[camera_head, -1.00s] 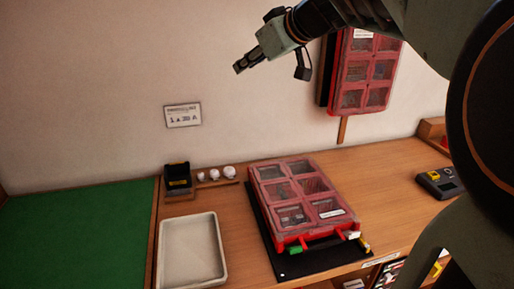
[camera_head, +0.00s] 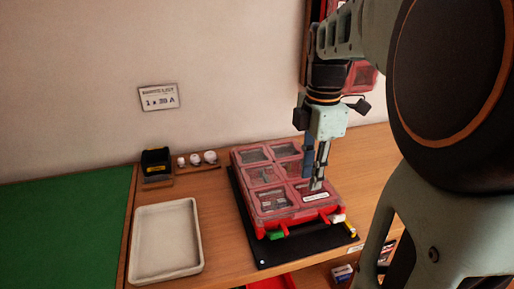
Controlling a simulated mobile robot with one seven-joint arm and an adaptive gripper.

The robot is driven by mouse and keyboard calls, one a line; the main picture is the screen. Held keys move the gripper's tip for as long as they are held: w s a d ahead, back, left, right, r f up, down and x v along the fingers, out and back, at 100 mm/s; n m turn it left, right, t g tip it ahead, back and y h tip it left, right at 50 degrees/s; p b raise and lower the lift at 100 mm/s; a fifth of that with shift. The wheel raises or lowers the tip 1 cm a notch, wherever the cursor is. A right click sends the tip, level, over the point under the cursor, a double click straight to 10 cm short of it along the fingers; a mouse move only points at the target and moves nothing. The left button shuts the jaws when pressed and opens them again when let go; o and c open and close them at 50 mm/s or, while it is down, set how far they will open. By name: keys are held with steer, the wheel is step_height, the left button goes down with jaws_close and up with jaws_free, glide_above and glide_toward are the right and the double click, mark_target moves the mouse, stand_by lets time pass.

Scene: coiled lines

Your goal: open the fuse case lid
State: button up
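The fuse case (camera_head: 262,222) is a red case with a clear lid (camera_head: 262,186) over several compartments. It lies flat on a black mat (camera_head: 262,248) on the wooden bench. The lid looks down over the compartments. My gripper (camera_head: 315,183) points straight down over the right front part of the lid. Its fingers look close together, and I cannot tell whether they touch the lid or how wide they are apart. A green piece (camera_head: 277,235) and a white piece (camera_head: 338,218) sit at the case's front edge.
A pale empty tray (camera_head: 196,262) lies left of the case. A green mat (camera_head: 60,245) covers the far left. A small black box (camera_head: 155,166) and several white knobs stand behind the tray. A sign (camera_head: 159,98) on the wall reads "1 x 30 A". Another red case hangs behind my arm.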

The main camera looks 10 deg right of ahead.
mark_target(305, 211)
step_height(305, 211, down, 10)
steer(key=shift+f+b, duration=0.25)
steer(key=shift+b, duration=0.3)
jaws_close()
